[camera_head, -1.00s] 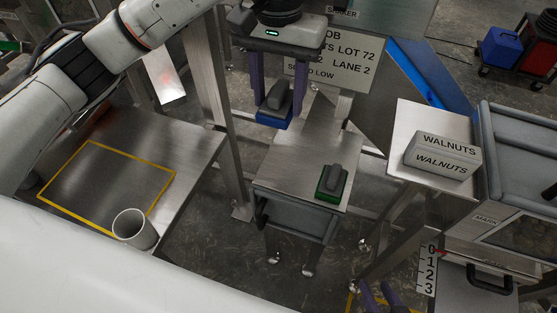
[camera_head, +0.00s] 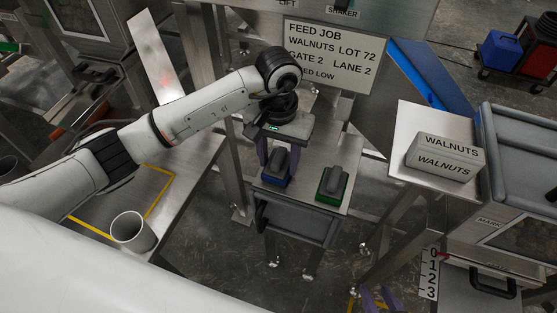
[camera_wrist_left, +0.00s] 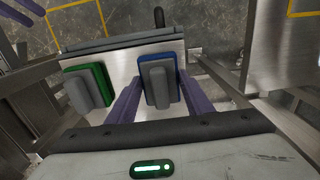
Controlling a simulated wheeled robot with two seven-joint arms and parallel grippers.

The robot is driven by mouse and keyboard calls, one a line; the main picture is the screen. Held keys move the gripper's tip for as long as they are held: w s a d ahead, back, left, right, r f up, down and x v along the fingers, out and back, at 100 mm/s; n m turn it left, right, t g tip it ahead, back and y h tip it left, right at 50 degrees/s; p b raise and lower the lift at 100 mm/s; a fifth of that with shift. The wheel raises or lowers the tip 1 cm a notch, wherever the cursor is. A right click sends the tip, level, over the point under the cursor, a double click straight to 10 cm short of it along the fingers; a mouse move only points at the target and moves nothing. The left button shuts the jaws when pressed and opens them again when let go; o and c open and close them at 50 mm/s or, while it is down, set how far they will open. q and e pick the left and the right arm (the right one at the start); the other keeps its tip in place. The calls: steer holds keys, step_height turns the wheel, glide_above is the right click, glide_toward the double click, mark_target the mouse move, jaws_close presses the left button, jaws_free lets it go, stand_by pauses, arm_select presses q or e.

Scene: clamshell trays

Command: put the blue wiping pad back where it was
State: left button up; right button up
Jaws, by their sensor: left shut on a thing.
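The blue wiping pad (camera_head: 271,180) with its grey grip is between the purple fingers of my left gripper (camera_head: 279,166), which is shut on it. The pad is at the left part of the small steel stand top (camera_head: 311,175), low at the surface; I cannot tell whether it touches. In the left wrist view the blue pad (camera_wrist_left: 147,97) sits between the fingers. The green pad (camera_head: 329,187) with a grey grip lies to its right, apart from it. My right gripper (camera_head: 376,300) is at the bottom edge, partly cut off, its fingers apart and empty.
A sign board (camera_head: 330,52) stands behind the stand. A grey cup (camera_head: 132,231) stands on the left table beside a yellow outline (camera_head: 159,201). The stand top is clear around the two pads.

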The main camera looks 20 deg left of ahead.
mark_target(279, 157)
arm_select(q)
steer(key=shift+f, duration=0.35)
steer(key=shift+f+b, duration=0.25)
steer(key=shift+b, duration=0.05)
steer(key=o, duration=0.9)
steer(key=shift+r, duration=0.1)
steer(key=shift+o, duration=0.2)
step_height(279, 157, up, 12)
steer(key=shift+r+p, duration=0.2)
steer(key=shift+p, duration=0.15)
